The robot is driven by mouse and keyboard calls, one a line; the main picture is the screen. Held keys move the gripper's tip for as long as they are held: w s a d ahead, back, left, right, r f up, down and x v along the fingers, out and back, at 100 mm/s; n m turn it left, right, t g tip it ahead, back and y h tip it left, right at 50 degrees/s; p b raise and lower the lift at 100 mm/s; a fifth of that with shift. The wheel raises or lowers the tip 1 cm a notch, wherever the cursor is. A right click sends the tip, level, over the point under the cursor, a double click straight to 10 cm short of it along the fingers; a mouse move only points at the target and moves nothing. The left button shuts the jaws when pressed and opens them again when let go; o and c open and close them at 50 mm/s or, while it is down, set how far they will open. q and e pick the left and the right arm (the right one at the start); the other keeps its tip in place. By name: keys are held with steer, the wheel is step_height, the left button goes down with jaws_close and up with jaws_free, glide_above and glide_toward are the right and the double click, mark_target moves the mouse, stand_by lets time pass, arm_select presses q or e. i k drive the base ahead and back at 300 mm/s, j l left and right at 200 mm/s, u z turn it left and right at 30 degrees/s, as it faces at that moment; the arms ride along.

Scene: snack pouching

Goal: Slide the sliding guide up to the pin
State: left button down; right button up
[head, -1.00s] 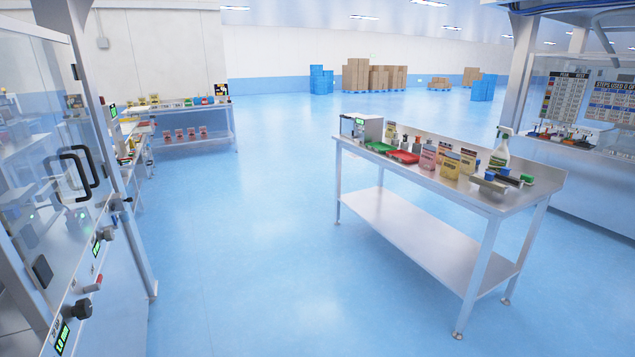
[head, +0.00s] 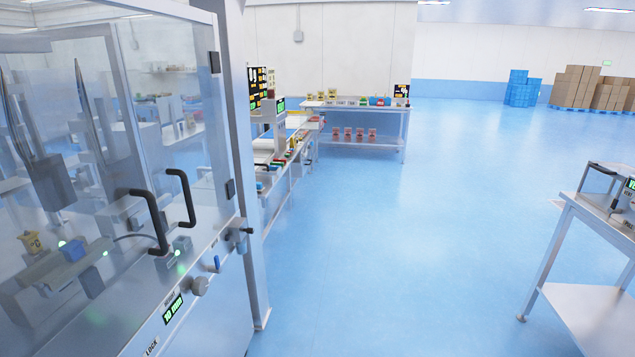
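I cannot make out the sliding guide or the pin in the head view. A glass-walled machine (head: 175,215) fills the left side, with two black door handles (head: 165,212). Its front panel carries a grey knob (head: 200,286), a small blue lever (head: 217,264) and a green-lit display (head: 173,308). Neither of my grippers shows.
A long bench (head: 282,195) with small items runs beyond the machine. A steel table (head: 590,215) stands at the right edge. A back table (head: 360,110) holds pouches. Boxes (head: 578,87) are stacked far right. The blue floor between is clear.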

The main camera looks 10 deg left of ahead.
mark_target(278, 173)
steer(key=i+l+u, duration=0.45)
steer(key=i, duration=0.3)
steer(key=i+l+u, duration=0.45)
steer(key=i, duration=0.3)
steer(key=l, duration=0.1)
